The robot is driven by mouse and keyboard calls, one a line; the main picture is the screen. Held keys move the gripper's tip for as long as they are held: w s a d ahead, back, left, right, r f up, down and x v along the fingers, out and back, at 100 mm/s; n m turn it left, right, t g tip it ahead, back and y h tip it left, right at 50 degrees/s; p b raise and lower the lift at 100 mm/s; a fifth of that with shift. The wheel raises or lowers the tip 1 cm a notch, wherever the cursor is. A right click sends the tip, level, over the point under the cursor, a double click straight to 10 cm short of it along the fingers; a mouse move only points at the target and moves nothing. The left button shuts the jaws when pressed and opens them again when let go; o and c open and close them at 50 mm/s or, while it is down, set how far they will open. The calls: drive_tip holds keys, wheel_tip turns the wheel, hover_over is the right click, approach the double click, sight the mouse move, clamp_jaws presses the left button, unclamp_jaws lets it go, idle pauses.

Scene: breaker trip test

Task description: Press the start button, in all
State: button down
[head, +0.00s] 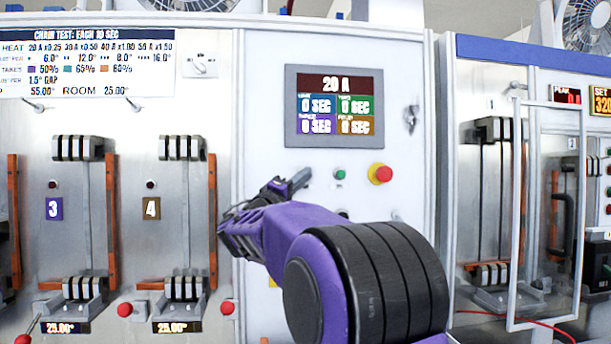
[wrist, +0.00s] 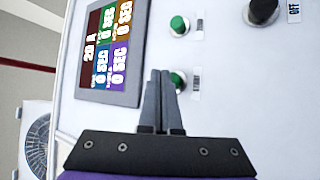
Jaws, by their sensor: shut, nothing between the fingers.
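The white control panel (head: 270,120) has a display reading "20 A" (head: 333,106), which the wrist view shows turned sideways (wrist: 110,50). My gripper (head: 300,180) is shut and empty, just below the display. In the wrist view its closed fingertips (wrist: 160,74) lie beside a green button (wrist: 178,79), overlapping its edge; contact cannot be told. This button is hidden behind my gripper in the head view. A second green button (wrist: 179,25) shows to its right in the head view (head: 340,174). Button labels are too small to read, so which is start is unclear.
A red mushroom button on yellow (head: 380,173) sits right of the green buttons. A black knob (wrist: 263,10) lies below them. Breaker bays 3 (head: 54,208) and 4 (head: 151,208) stand at left. A framed clear door (head: 520,210) stands at right.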

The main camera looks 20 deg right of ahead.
drive_tip(key=shift+w, duration=0.1)
drive_tip(key=shift+w, duration=0.3)
drive_tip(key=shift+w+d, duration=0.15)
drive_tip(key=shift+w, duration=0.35)
idle(0.7)
idle(0.3)
drive_tip(key=shift+s+b, duration=0.85)
drive_tip(key=shift+s, duration=0.05)
drive_tip(key=s, duration=0.2)
drive_tip(key=s+a, duration=0.1)
drive_tip(key=s, duration=0.2)
drive_tip(key=shift+a, duration=0.15)
